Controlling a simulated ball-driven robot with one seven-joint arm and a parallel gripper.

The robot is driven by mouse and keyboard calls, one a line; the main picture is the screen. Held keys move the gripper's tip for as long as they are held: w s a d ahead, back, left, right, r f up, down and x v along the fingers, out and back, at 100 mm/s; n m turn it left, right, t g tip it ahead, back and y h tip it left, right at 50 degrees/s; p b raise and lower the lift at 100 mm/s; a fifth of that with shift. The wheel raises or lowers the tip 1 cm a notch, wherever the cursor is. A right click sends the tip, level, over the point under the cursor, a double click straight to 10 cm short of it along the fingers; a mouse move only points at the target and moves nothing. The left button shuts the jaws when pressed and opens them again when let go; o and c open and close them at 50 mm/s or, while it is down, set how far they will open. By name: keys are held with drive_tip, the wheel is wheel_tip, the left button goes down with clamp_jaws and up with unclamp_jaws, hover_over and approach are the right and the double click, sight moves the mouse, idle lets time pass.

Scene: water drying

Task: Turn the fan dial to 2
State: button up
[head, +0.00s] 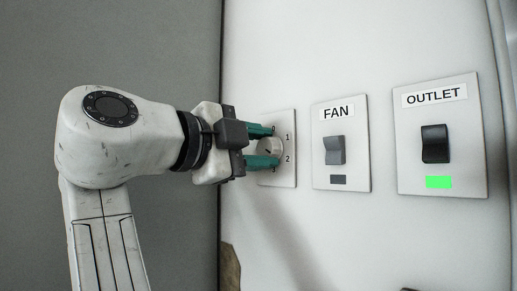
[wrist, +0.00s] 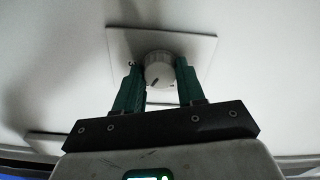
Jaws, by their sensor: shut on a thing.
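The fan dial (head: 268,147) is a round, light grey knob on a white wall plate, with the numbers 1 and 2 readable to its right. Partly covered marks show above and below them. My gripper (head: 272,146) reaches in from the left, with one green finger above the knob and one below. In the wrist view the knob (wrist: 158,70) sits between the two fingers of my gripper (wrist: 157,75), which are shut on it. A dark pointer mark shows on the knob's face. I cannot tell exactly which number it points to.
To the right, the FAN plate (head: 352,174) has a grey rocker switch (head: 335,150) and an unlit dark indicator (head: 338,180). Further right, the OUTLET plate (head: 468,155) has a black switch (head: 435,144) and a lit green indicator (head: 439,182). The wall below the plates is mostly clear.

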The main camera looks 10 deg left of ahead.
drive_tip(key=shift+f, duration=0.1)
idle(0.3)
drive_tip(key=o, duration=1)
drive_tip(key=shift+o, duration=0.2)
drive_tip(key=b+v, duration=0.2)
drive_tip(key=v, duration=0.9)
drive_tip(key=shift+w, duration=0.1)
